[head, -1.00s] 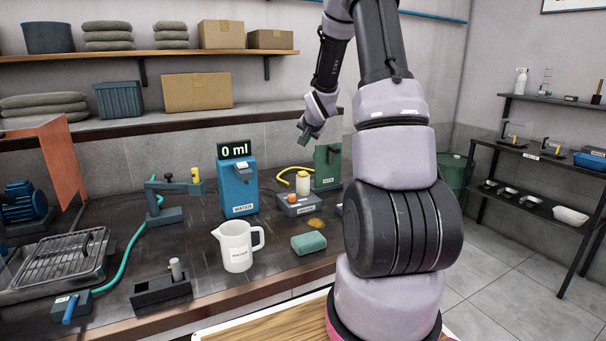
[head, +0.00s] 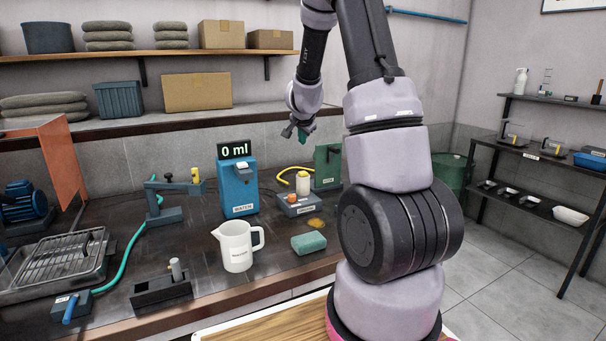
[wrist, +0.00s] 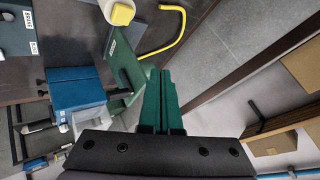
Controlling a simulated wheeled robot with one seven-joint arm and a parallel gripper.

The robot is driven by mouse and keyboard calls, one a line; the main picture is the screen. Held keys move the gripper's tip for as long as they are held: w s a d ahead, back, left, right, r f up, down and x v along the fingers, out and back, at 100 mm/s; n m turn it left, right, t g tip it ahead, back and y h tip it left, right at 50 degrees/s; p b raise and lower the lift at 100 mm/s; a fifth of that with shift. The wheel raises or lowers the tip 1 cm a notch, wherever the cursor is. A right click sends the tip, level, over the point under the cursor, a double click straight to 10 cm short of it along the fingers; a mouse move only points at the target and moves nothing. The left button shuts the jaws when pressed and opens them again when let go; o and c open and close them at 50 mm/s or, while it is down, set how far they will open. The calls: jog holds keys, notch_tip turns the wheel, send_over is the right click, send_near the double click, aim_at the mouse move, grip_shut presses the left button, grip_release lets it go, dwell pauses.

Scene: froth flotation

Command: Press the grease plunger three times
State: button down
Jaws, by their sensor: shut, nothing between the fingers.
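My gripper (head: 302,134) is shut and empty, high above the back of the bench. Its green fingers also show pressed together in the wrist view (wrist: 165,98), pointing toward the yellow hose. Which part is the grease plunger I cannot tell for sure, as the small labels are hard to read. Below the gripper is a grey box (head: 302,209) with an orange button (head: 292,198) and a pale yellow-topped bottle (head: 303,183). Behind it stands a green unit (head: 328,165), partly hidden by my arm. My gripper touches none of them.
A blue water dispenser (head: 238,188) reading 0 ml stands left of the grey box. A white jug (head: 236,246) and green sponge (head: 309,243) lie nearer the front. A yellow hose (head: 283,176) arches behind. A wall ledge (head: 110,130) runs along the back.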

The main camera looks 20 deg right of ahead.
aim_at(302, 173)
jog(key=shift+f, duration=0.15)
jog(key=shift+f, duration=4.3)
jog(key=shift+f, duration=0.1)
jog(key=shift+f, duration=0.3)
jog(key=shift+f, duration=0.5)
jog(key=shift+r, duration=0.95)
jog(key=shift+r, duration=0.1)
jog(key=shift+r, duration=2.4)
